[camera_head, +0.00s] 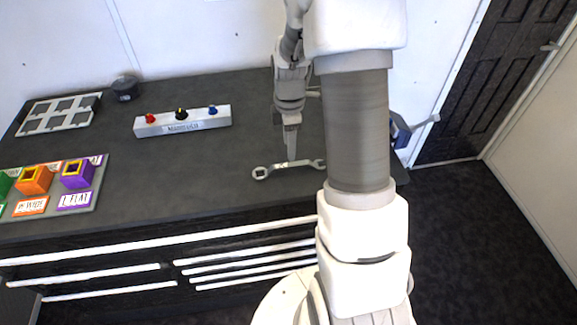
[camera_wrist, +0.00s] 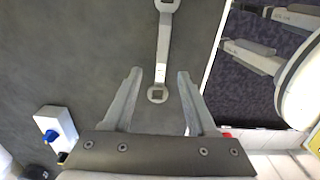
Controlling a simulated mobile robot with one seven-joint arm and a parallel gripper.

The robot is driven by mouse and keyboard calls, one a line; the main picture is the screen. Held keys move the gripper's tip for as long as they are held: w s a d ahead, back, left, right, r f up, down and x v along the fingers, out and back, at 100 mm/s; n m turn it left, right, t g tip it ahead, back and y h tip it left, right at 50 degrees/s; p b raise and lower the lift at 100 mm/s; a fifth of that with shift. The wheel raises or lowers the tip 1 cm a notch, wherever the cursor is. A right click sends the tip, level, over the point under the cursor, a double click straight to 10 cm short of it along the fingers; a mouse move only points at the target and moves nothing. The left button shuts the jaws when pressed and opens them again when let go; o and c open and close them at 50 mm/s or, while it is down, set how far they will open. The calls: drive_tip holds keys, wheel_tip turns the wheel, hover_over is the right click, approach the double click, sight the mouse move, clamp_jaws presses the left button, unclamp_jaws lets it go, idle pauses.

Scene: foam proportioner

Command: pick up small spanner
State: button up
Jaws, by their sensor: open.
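A small silver spanner (camera_head: 288,168) lies flat on the dark worktop, near its front edge in the head view. It has a ring at its left end and a forked-looking end at its right. My gripper (camera_head: 291,157) points down just over the middle of it. In the wrist view the spanner (camera_wrist: 162,55) runs up the picture, and its lower ring end lies between the open fingers of my gripper (camera_wrist: 159,73). The fingers look apart from the spanner, and nothing is held. The exact height above the worktop is hard to tell.
A white block with red, black and blue knobs (camera_head: 183,122) stands left of my gripper. A board with coloured boxes (camera_head: 85,207) is at the left, and a grey grid tray (camera_head: 30,128) behind it. A blue device (camera_head: 399,130) sits at the worktop's right edge.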

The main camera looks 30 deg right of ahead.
sight(289, 164)
wheel_tip(289, 164, down, 5)
drive_tip(key=shift+s+a+f+p, duration=0.1)
drive_tip(key=shift+s+f+p, duration=0.05)
drive_tip(key=shift+p, duration=0.3)
drive_tip(key=shift+f, duration=0.65)
drive_tip(key=shift+f+b, duration=0.25)
drive_tip(key=shift+b, duration=0.1)
clamp_jaws()
idle(0.3)
